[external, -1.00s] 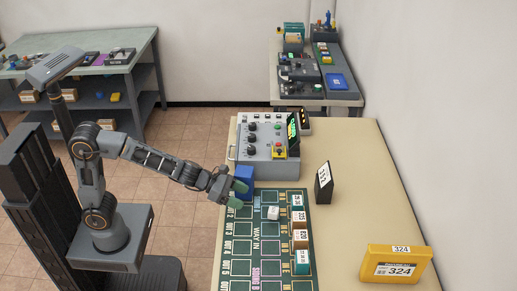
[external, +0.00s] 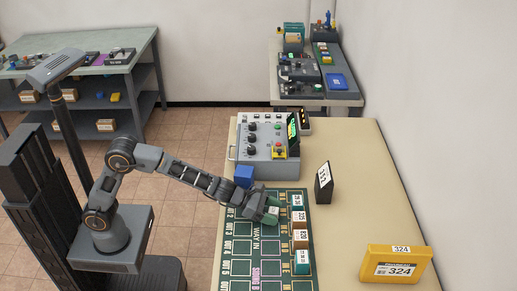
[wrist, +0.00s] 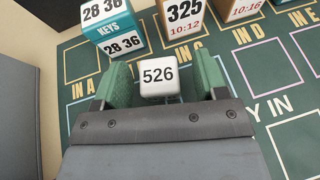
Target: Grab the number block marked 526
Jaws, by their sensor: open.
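The white number block marked 526 (wrist: 158,78) sits on the green marked mat (wrist: 285,62) in the wrist view. My gripper (wrist: 158,86) is open, with one green finger to the left of the block and the other to its right. I cannot tell whether either finger touches it.
Beyond the block stand a teal 28 36 KEYS box (wrist: 121,34), a white-topped 325 box (wrist: 182,15) and another brown box (wrist: 240,8). A blue block (external: 244,176) and control box (external: 262,150) lie behind. A yellow 324 holder (external: 396,264) stands at right.

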